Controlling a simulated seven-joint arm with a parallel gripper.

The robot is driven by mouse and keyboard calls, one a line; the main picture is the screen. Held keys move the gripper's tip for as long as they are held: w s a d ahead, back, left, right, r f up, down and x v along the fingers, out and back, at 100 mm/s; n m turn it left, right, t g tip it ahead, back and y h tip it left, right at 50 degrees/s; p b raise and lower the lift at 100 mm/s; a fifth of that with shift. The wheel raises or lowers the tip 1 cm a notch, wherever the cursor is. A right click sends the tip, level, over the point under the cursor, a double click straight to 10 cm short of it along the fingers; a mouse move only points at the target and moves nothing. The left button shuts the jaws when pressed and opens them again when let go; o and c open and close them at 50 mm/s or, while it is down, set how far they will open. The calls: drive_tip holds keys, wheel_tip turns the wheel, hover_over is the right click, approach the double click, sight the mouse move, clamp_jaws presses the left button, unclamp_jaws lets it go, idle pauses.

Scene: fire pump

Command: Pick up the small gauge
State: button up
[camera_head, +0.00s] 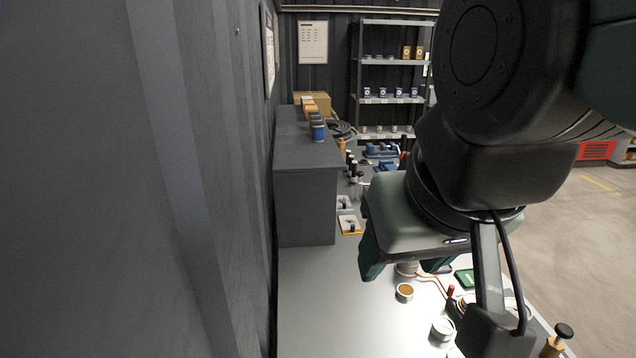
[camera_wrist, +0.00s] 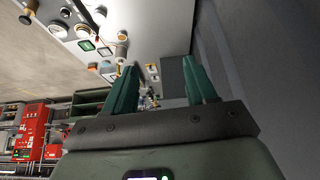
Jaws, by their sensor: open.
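My gripper (camera_wrist: 160,68) is open and empty in the wrist view, with its two green fingers spread above the workbench. In the head view my gripper (camera_head: 402,268) is over the bench, partly hidden by my own arm. Several small round parts lie on the bench. A white-rimmed round part (camera_head: 443,327) sits at the front right in the head view. A smaller round part with an orange-brown face (camera_head: 404,291) lies below my gripper. In the wrist view a white round part (camera_wrist: 82,31) lies left of the fingers. I cannot tell for sure which is the small gauge.
A grey cabinet (camera_head: 306,190) stands on the bench beside the wall, with cans on top. A green rectangular part (camera_head: 466,278) and a dark-knobbed brass part (camera_head: 556,342) are at the right. The bench's front left (camera_head: 320,310) is clear. Shelving (camera_head: 391,97) stands behind.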

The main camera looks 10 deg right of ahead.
drive_tip(key=o, duration=0.5)
drive_tip(key=w+d+f+n+h, duration=0.1)
drive_tip(key=w+d+f+n, duration=0.25)
drive_tip(key=w+f, duration=0.55)
drive_tip(key=w+d+f+n, duration=0.2)
drive_tip(key=w+d+f, duration=0.2)
drive_tip(key=w+f, duration=0.5)
drive_tip(key=d+f+n+t+h, duration=0.5)
drive_tip(key=d+f+n+h, duration=0.2)
drive_tip(key=d+f+n, duration=1.4)
drive_tip(key=shift+n, duration=0.75)
drive_tip(key=x, duration=0.3)
drive_tip(key=r+x, duration=0.1)
drive_tip(key=x, duration=0.1)
drive_tip(key=r+x, duration=0.1)
drive_tip(key=x, duration=0.2)
drive_tip(key=shift+w+d+f, duration=0.2)
drive_tip(key=shift+w+d, duration=0.25)
drive_tip(key=shift+d, duration=0.1)
